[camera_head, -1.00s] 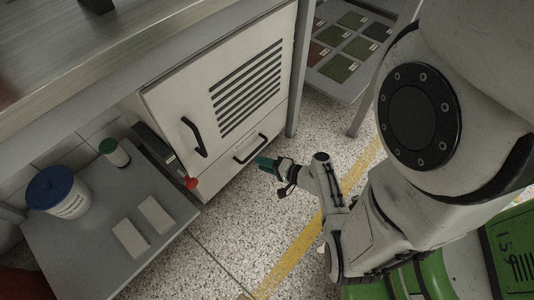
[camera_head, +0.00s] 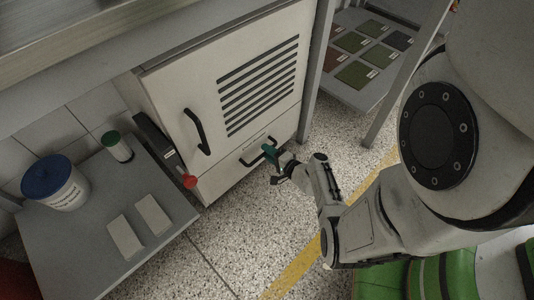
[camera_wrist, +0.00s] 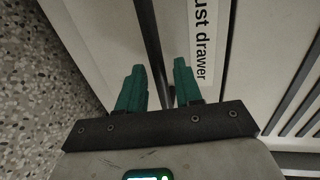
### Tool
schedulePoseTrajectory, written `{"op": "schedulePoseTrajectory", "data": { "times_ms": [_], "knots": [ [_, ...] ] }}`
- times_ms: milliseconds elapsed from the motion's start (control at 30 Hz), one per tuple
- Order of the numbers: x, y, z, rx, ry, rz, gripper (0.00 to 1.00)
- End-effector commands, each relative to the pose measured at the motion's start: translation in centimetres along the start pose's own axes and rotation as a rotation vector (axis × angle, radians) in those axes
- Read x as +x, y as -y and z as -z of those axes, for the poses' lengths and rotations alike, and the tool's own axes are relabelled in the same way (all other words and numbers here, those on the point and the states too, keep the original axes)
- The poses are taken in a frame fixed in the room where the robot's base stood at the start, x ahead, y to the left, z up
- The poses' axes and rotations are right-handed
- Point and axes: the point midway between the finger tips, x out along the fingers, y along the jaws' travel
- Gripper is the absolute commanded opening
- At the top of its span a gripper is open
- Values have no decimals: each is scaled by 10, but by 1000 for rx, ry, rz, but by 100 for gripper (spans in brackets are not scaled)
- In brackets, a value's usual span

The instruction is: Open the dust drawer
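The dust drawer (camera_head: 228,178) is the pale lower front of the white cabinet. It looks closed in the head view. Its dark bar handle (camera_head: 247,162) is partly hidden by my gripper (camera_head: 269,153). In the wrist view, the label (camera_wrist: 201,40) reads "ust drawer", its start cut off. The dark handle (camera_wrist: 147,35) runs down between the two green fingers of my gripper (camera_wrist: 159,68). The fingers are apart, with gaps beside the bar, so they are not shut on it. Whether either finger touches it I cannot tell.
Above the drawer is a cabinet door (camera_head: 180,85) with a vent grille and black handle (camera_head: 197,130). A red knob (camera_head: 189,182) sits at its left. A grey low table (camera_head: 85,245) holds a blue-lidded tub (camera_head: 58,190). The speckled floor (camera_head: 240,225) in front is clear.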

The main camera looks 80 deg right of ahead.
Motion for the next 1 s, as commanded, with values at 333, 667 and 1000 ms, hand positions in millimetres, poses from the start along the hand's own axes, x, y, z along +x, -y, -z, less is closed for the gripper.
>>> {"op": "schedulePoseTrajectory", "data": {
  "times_ms": [333,667,1000],
  "knots": [
    [11,0,0,0,1,-1,35],
    [11,0,0,-1,0,-1,13],
    [10,0,0,-1,0,-1,0]
  ]
}}
